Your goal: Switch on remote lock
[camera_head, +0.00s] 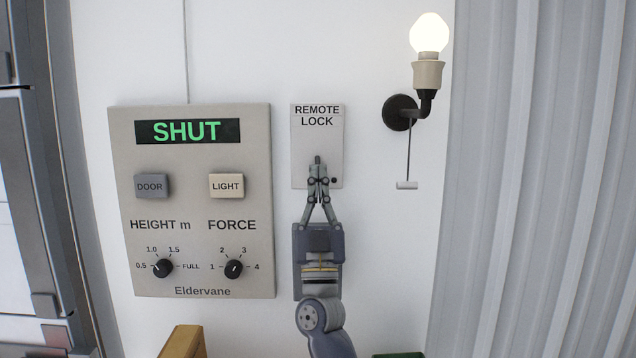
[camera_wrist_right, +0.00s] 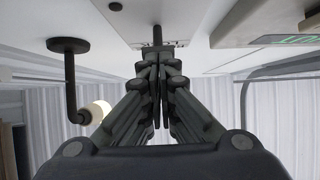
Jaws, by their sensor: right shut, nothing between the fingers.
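The REMOTE LOCK plate (camera_head: 302,148) is a pale rectangle on the white wall, right of the big control panel. My right gripper (camera_head: 318,170) is shut and empty, pointing up in front of the plate's lower middle. In the right wrist view, its closed fingers (camera_wrist_right: 157,65) reach toward a small dark upright part (camera_wrist_right: 157,36) at the plate. I cannot tell whether they touch it. The fingers hide much of the switch, so its position is unclear. A small dark dot (camera_head: 334,181) at the plate's lower right looks unlit. My left gripper is not in view.
The control panel (camera_head: 200,205) has a display (camera_head: 187,132) reading SHUT, DOOR (camera_head: 152,186) and LIGHT (camera_head: 226,186) buttons and two knobs. A lit wall lamp (camera_head: 429,75) with a hanging pull (camera_head: 407,185) is at right. Corrugated metal (camera_head: 540,200) lies beyond.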

